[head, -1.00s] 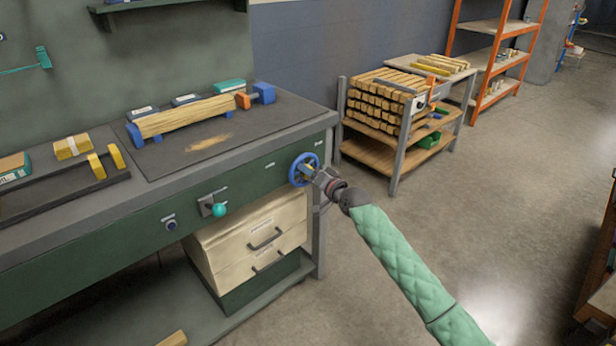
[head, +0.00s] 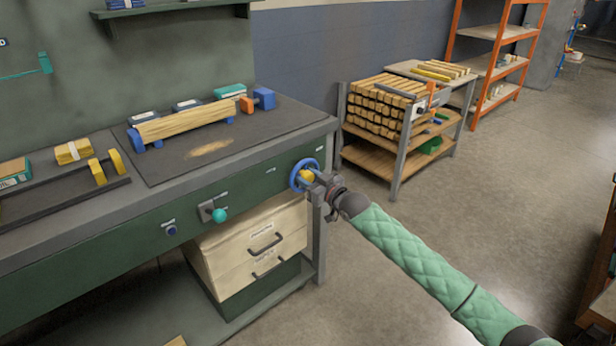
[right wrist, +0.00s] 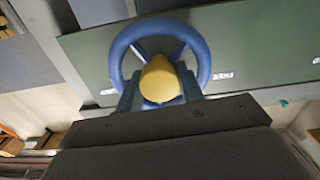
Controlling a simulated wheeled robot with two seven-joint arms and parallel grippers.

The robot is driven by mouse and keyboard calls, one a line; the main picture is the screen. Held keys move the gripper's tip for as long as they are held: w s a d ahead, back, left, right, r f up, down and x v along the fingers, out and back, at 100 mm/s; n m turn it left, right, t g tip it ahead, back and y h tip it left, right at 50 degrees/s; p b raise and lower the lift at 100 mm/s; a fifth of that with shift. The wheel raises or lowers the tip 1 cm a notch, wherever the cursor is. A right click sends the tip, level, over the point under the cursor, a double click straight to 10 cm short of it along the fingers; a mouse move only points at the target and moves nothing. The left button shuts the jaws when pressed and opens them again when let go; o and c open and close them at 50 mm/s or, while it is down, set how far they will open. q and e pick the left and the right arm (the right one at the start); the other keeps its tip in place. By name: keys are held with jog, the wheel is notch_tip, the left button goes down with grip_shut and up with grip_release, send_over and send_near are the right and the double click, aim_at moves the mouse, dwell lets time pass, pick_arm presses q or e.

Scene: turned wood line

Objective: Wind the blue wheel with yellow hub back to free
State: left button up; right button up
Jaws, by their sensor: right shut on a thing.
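The blue wheel (head: 297,172) is mounted on the green front panel of the bench, near its right end. Its yellow hub (head: 307,176) shows at the centre. My right gripper (head: 313,179) is at the wheel, shut on the yellow hub. In the right wrist view the blue rim (right wrist: 203,55) stands beyond the two fingers, and the hub (right wrist: 160,80) sits between them. Small white labels (right wrist: 222,75) show on the panel beside the wheel, too small to read. My left gripper is not in view.
A teal knob (head: 219,215) on a plate and a dark blue button (head: 171,230) are on the same panel. A wooden piece (head: 185,121) lies between blue holders on the bench top. Cream drawers (head: 250,250) stand below.

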jog(key=shift+f+n, duration=0.1)
jog(key=shift+n, duration=0.9)
jog(key=o, duration=0.7)
jog(key=v, duration=0.7)
jog(key=shift+s+d, duration=0.25)
jog(key=shift+s, duration=0.05)
